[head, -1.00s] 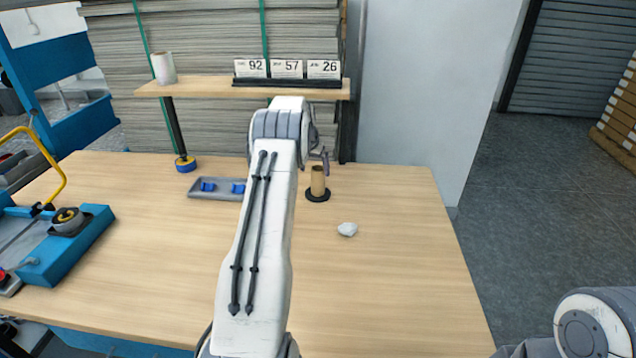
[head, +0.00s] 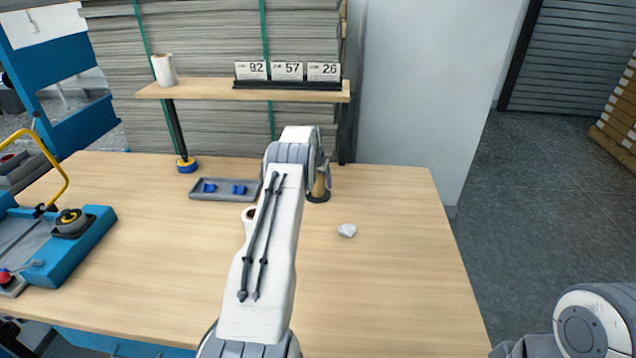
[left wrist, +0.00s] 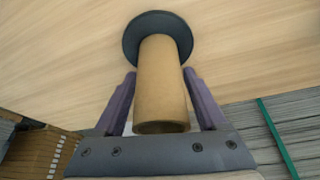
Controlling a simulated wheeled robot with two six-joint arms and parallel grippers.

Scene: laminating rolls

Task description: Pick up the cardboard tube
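The brown cardboard tube (head: 319,186) stands upright on a round black base (head: 318,197) at the table's back right, partly hidden by my left wrist. In the left wrist view the tube (left wrist: 161,85) rises from the black base (left wrist: 158,30). My left gripper (head: 325,170) is down at the tube, with one purple finger on each side of it. In the left wrist view the left gripper (left wrist: 161,95) is open around the tube, with narrow gaps showing beside it. My right gripper is out of view.
A grey tray (head: 225,189) with blue pieces lies left of my arm. A white roll (head: 249,214) shows partly behind my arm. A crumpled white lump (head: 347,230) lies in front of the tube. A shelf (head: 210,90) stands behind. The table's right front is clear.

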